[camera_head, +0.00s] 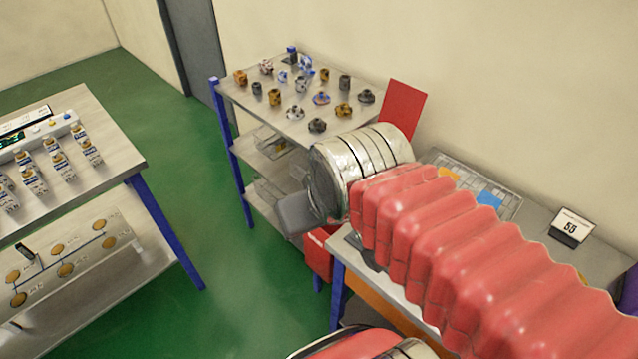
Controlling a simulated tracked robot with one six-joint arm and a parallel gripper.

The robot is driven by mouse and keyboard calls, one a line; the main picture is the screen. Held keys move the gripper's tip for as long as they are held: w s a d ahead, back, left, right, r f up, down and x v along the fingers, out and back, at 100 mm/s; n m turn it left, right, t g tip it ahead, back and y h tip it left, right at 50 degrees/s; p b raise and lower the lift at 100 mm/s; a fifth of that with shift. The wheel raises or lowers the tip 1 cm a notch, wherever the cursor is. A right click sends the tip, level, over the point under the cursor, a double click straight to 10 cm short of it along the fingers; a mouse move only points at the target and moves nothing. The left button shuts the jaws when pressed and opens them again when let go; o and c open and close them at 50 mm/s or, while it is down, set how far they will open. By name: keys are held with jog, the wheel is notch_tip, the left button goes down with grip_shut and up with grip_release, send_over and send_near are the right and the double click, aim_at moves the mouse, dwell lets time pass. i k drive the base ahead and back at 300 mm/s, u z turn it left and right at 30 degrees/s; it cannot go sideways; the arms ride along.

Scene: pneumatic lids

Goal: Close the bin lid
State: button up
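A red bin (318,257) stands on the floor between the shelf unit and the right table. Only part of its front shows; my arm hides the rest. A flat red panel (403,108), which looks like the bin's lid, stands raised and tilted against the wall side, behind my silver wrist. Its lower part and its hinge are hidden. My gripper (293,213) shows as a grey finger part left of the wrist, above and to the left of the visible bin front. It appears apart from the red panel. Its opening is not visible.
A metal shelf unit (240,97) with several small machined parts stands behind. A right table (610,255) holds a wire tray (500,185) and a sign marked with a number (570,228). A left workbench (120,140) holds small bottles. Green floor (225,290) is clear between them.

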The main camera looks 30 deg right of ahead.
aim_at(403, 105)
jog(key=z, duration=0.75)
